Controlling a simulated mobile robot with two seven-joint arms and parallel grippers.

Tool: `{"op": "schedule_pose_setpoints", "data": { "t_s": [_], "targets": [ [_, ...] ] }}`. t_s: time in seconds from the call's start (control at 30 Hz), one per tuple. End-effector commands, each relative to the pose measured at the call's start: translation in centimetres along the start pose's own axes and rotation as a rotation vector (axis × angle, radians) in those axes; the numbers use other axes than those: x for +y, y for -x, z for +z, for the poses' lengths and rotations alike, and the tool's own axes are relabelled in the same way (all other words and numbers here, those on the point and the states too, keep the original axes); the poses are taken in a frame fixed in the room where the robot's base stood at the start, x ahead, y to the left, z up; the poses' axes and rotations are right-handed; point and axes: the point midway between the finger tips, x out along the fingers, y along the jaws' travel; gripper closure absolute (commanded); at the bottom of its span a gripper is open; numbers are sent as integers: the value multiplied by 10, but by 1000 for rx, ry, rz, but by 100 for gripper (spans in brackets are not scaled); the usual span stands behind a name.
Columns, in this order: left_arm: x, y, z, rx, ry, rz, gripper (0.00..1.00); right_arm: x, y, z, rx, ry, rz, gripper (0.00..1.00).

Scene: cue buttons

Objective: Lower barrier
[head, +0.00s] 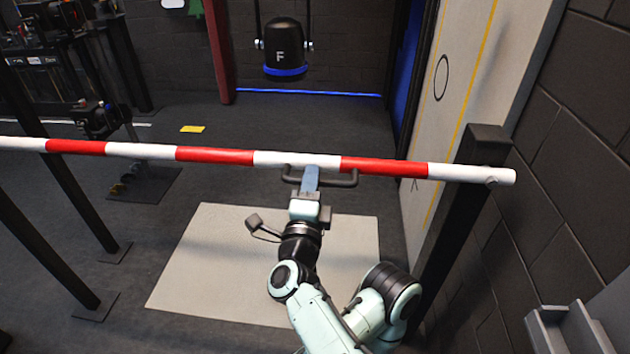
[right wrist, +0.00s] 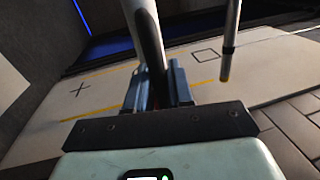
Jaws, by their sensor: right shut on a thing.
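The barrier (head: 215,156) is a red and white striped pole that crosses the head view from the left edge. It is close to level, a little lower at its right end, which overlaps a dark post (head: 487,139); I cannot tell whether it rests on it. A black handle (head: 346,183) is on the pole's near side. My right gripper (head: 311,180) is shut on the handle. In the right wrist view the handle (right wrist: 151,45) runs between the two blue fingers, with part of the pole behind. My left gripper is not in view.
A pale mat (head: 230,255) lies on the floor below the pole. Dark leaning legs with foot plates (head: 95,305) stand at left. A black hanging unit marked F (head: 283,48) is beyond the pole. A brick wall (head: 560,215) closes the right side.

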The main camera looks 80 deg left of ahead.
Motion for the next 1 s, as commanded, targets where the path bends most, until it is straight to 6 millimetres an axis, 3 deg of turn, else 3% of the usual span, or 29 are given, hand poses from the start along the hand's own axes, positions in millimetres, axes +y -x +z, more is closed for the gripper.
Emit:
{"op": "schedule_pose_setpoints", "data": {
  "t_s": [0.67, 0.7, 0.73, 1.0],
  "targets": [
    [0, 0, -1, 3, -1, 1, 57, 16, -6, 1, -3, 25, 11, 100],
    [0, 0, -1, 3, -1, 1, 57, 16, -6, 1, -3, 25, 12, 65],
    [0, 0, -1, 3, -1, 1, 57, 16, -6, 1, -3, 25, 12, 61],
    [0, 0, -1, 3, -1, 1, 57, 12, -7, 1, -2, 22, 6, 61]
  ]
}}
